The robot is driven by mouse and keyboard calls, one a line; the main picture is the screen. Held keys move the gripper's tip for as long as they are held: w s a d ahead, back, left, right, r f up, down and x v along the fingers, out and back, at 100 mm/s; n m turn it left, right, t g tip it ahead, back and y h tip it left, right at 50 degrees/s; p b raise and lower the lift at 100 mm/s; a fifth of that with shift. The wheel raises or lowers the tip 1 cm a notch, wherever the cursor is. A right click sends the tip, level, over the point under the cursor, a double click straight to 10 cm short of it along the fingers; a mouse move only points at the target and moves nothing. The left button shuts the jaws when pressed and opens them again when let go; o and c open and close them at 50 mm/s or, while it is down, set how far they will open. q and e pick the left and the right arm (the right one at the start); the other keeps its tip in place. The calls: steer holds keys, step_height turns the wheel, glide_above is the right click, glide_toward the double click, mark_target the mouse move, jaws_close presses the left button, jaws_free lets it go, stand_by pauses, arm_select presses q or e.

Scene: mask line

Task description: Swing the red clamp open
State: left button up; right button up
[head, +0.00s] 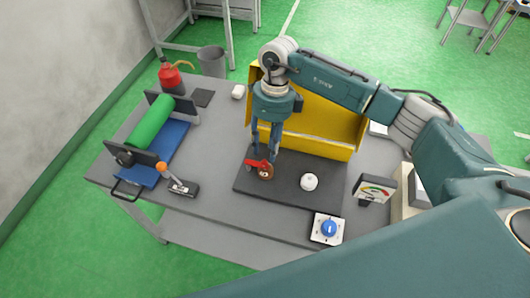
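The red clamp (261,168) is a small red piece with a round pivot, on the dark plate (298,195) in the middle of the table. My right gripper (264,158) comes down from above, with its fingertips at the clamp. The fingers look close together; whether they touch or grip the clamp is too small to tell. Part of the clamp is hidden behind the fingertips. My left gripper is not in view.
A white round knob (309,182) sits on the plate, with a yellow panel (322,125) behind. A green roller (150,122) and orange-tipped lever (178,182) are left. The front left tabletop is clear.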

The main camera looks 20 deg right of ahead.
mark_target(265, 160)
steer(key=f, duration=0.3)
steer(key=shift+a+p, duration=0.2)
steer(key=shift+p, duration=0.2)
steer(key=shift+s+a+f, duration=0.1)
steer(key=shift+s+f, duration=0.05)
steer(key=shift+f, duration=0.8)
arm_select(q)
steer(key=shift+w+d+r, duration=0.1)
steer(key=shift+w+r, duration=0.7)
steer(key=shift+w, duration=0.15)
arm_select(e)
jaws_close()
